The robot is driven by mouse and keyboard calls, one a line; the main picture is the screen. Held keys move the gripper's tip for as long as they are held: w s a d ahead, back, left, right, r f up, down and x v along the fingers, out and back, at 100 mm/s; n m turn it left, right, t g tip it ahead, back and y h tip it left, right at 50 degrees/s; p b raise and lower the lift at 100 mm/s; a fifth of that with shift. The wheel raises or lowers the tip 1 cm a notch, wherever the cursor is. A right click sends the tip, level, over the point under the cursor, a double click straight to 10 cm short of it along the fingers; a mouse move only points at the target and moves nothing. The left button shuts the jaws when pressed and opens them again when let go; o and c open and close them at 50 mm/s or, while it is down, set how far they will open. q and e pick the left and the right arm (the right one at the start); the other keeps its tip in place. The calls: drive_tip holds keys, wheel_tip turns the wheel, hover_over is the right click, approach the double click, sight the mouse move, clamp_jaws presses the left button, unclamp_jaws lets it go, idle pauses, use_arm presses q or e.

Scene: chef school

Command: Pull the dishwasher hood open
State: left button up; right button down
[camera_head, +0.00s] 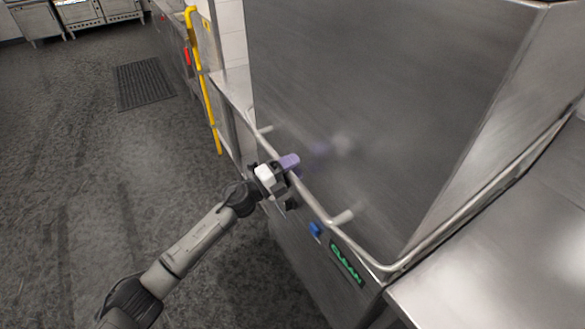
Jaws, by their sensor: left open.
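The dishwasher hood (375,95) is a large brushed-steel box at centre right, its lower edge down near the machine body. A light metal bar handle (318,209) runs along the front of the hood, with short brackets at its ends. My left gripper (287,180) is at the middle of this handle, with its purple-tipped finger above the bar and a dark finger below. It is open; whether it touches the bar I cannot tell. My right gripper is out of view.
The machine front carries a blue button (316,229) and a green-lettered CLEAN display (346,263). A steel counter (500,235) adjoins at the right. A yellow pole (204,85) stands behind left. The dark floor at left is open, with a mat (143,83).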

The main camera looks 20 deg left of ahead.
sight(292, 6)
use_arm(q)
drive_tip(key=shift+c, duration=0.5)
clamp_jaws()
drive_tip(key=shift+r, duration=0.1)
wheel_tip(292, 6, up, 39)
drive_tip(key=p, duration=3.5)
drive_tip(key=shift+o, duration=0.5)
unclamp_jaws()
drive_tip(key=shift+f, duration=0.2)
